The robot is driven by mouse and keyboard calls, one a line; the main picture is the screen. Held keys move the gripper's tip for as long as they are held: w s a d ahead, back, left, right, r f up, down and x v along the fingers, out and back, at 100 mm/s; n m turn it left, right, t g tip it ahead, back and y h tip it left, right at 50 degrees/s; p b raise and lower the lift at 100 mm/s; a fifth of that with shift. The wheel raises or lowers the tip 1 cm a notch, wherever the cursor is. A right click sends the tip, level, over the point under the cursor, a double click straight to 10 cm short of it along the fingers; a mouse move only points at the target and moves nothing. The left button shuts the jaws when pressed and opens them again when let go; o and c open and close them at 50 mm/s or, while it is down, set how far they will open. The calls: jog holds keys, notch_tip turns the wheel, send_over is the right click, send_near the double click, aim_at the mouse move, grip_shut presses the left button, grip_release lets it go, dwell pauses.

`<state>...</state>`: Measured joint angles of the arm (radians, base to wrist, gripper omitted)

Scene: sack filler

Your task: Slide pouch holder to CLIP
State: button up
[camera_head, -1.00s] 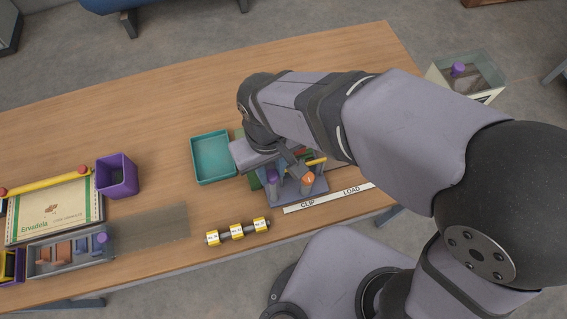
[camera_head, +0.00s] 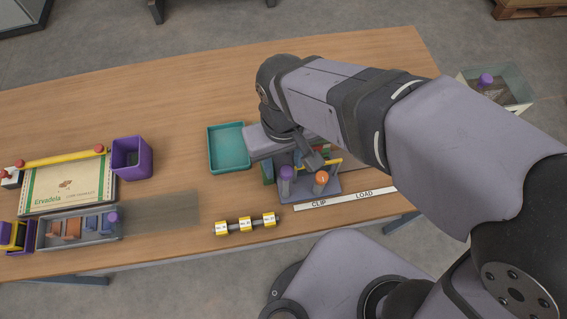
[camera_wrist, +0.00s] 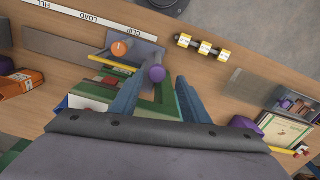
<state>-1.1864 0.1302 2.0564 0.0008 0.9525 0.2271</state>
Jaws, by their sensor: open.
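The pouch holder appears to be the grey-purple carriage (camera_head: 303,196) with an upright purple knob (camera_head: 287,174) and an orange-topped post (camera_head: 321,179). It stands behind the white label strip (camera_head: 345,199), near the word CLIP. In the wrist view, the purple knob (camera_wrist: 157,73) shows between and just beyond the tips of my open gripper (camera_wrist: 158,84), with a finger on each side. I cannot tell whether either finger touches it. The orange post (camera_wrist: 121,48) is outside the fingers. My arm hides part of the carriage in the head view.
A teal tray (camera_head: 211,150) is left of the carriage. A shaft with yellow labelled blocks (camera_head: 245,224) lies at front left. A purple bin (camera_head: 147,160), a tray of small parts (camera_head: 78,237) and an Ervadola box (camera_head: 65,188) are farther left. The table's back is clear.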

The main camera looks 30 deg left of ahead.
jog(key=shift+r+b, duration=0.5)
jog(key=shift+r, duration=2.1)
jog(key=w+d+f+m, duration=0.5)
jog(key=w+d, duration=0.5)
jog(key=d, duration=0.3)
jog(key=d+f+m, duration=0.3)
jog(key=d, duration=0.6)
jog(key=d+f+m, duration=0.3)
jog(key=d, duration=0.6)
jog(key=shift+s+d+f, duration=0.2)
jog(key=shift+s+d, duration=0.2)
